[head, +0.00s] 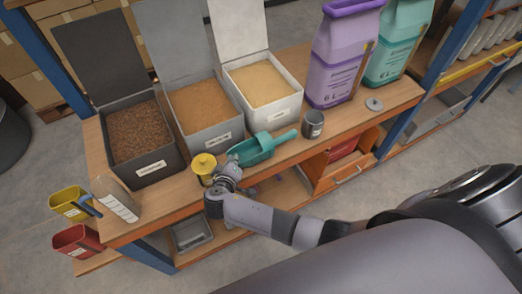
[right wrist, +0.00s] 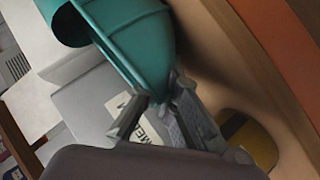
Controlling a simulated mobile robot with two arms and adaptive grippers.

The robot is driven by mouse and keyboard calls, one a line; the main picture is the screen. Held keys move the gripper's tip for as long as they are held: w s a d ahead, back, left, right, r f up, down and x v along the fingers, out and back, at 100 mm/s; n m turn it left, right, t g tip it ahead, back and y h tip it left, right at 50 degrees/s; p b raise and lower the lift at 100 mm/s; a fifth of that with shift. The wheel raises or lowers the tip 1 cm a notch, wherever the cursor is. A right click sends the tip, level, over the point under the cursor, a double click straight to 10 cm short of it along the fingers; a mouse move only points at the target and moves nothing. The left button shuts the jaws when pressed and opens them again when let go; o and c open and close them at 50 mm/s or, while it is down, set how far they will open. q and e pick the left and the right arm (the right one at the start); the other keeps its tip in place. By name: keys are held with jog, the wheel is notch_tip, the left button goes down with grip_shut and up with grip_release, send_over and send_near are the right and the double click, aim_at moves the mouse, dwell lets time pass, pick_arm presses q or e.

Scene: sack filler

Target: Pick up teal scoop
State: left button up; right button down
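The teal scoop (head: 255,149) is at the bench's front edge, before the white and grey bins, its handle pointing right. I cannot tell whether it rests on the bench. My right gripper (head: 226,174) is at the scoop's left, bowl end. In the right wrist view, the scoop (right wrist: 135,40) fills the upper middle and narrows down between the two spread fingertips of my right gripper (right wrist: 160,92). Whether the fingers press on it is unclear. My left gripper is not in view.
A yellow-topped item (head: 204,163) stands just left of my right gripper. A dark grey cup (head: 313,124) stands right of the scoop. Open bins of brown (head: 165,172), tan (head: 215,148) and pale (head: 292,108) contents line the back. Purple (head: 340,70) and teal sacks (head: 395,45) stand at right.

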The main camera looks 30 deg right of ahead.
jog(key=shift+r, duration=0.15)
dwell(0.4)
notch_tip(320, 180, up, 20)
dwell(0.4)
dwell(1.0)
